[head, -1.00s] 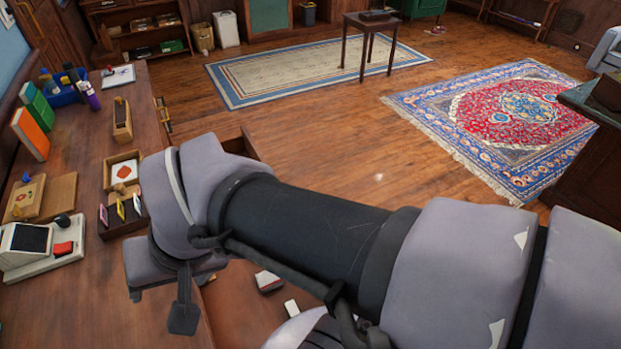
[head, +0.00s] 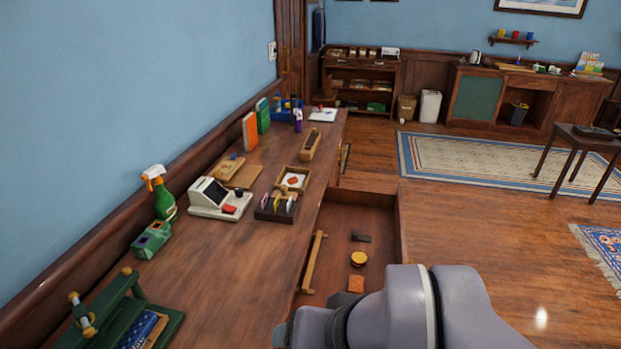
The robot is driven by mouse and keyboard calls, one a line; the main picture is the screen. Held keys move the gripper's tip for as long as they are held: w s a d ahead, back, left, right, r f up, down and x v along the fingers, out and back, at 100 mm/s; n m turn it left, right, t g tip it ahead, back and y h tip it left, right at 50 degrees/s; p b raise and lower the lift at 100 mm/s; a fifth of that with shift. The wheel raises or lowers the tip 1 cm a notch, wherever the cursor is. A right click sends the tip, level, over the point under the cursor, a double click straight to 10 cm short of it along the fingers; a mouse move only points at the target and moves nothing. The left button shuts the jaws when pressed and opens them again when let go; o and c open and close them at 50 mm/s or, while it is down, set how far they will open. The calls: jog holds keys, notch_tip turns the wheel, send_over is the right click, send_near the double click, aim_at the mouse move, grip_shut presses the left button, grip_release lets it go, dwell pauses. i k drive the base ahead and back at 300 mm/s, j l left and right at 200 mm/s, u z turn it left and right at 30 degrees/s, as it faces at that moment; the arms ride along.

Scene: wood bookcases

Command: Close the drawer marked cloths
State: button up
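An open drawer (head: 345,216) sticks out to the right from under the long wooden counter (head: 230,285). Inside it lie a dark block (head: 361,237), a round yellow-topped item (head: 358,259) and an orange block (head: 356,284). A light wooden bar (head: 314,262) lies along its left side, by the counter edge. No label can be read, so I cannot tell whether this drawer is marked cloths. My arm crosses the bottom right and hides the drawer's near part.
The counter holds a card reader (head: 220,198), a green spray bottle (head: 160,193), a divided card box (head: 276,208) and a green rack (head: 105,315). Open floor (head: 460,225) lies right of the drawer. A small dark table (head: 585,138) stands farther back on the right.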

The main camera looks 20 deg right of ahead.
aim_at(378, 215)
jog(key=i+l, duration=0.1)
jog(key=l, duration=2.05)
jog(key=i+l+z, duration=0.2)
jog(key=z, duration=0.25)
jog(key=i+l+z, duration=0.1)
jog(key=z, duration=0.35)
jog(key=i, duration=0.1)
